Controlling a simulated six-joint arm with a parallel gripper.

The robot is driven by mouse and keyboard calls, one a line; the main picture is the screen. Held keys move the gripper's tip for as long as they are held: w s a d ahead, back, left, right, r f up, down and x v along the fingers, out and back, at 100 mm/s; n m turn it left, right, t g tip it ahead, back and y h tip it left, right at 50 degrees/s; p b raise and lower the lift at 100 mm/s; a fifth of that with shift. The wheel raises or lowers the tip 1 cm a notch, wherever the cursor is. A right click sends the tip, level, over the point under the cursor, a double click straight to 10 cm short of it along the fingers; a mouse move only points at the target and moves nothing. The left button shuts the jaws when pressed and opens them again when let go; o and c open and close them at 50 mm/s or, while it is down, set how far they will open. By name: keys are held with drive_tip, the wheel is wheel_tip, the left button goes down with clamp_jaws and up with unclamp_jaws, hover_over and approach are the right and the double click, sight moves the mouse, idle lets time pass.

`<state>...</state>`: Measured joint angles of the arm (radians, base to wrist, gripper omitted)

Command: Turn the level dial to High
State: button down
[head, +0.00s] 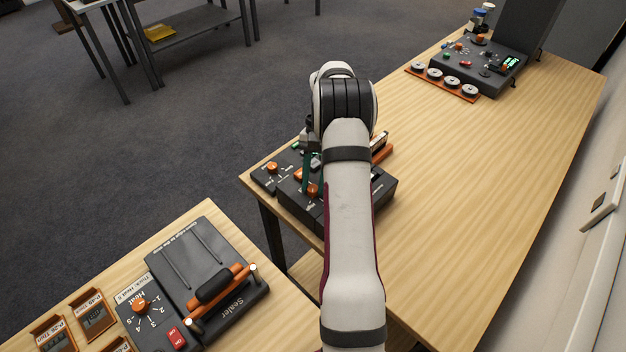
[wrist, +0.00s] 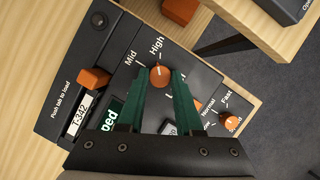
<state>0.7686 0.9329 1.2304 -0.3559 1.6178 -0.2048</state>
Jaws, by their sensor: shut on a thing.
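The level dial (wrist: 160,78) is a round orange knob on a dark machine, with the words Mid and High printed beyond it in the wrist view. A small pale mark on the knob seems to point up towards High, but its exact angle is hard to read. My gripper (wrist: 161,71) has its two green fingers shut on the knob, one on each side. In the head view the machine (head: 387,190) stands at the near left end of the long table, partly hidden by my arm.
In the wrist view a second orange dial (wrist: 230,119), marked Normal and Fast, sits to the right. An orange block (wrist: 94,78) sits to the left above a T-342 label. A sealer (head: 205,262) stands on the nearer table. The long table's middle is clear.

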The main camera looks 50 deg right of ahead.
drive_tip(key=shift+m+t, duration=0.4)
drive_tip(key=shift+m, duration=0.6)
drive_tip(key=c, duration=0.6)
unclamp_jaws()
drive_tip(key=shift+s, duration=0.1)
drive_tip(key=v, duration=1.5)
drive_tip(key=shift+d+r, duration=0.3)
drive_tip(key=shift+d, duration=0.1)
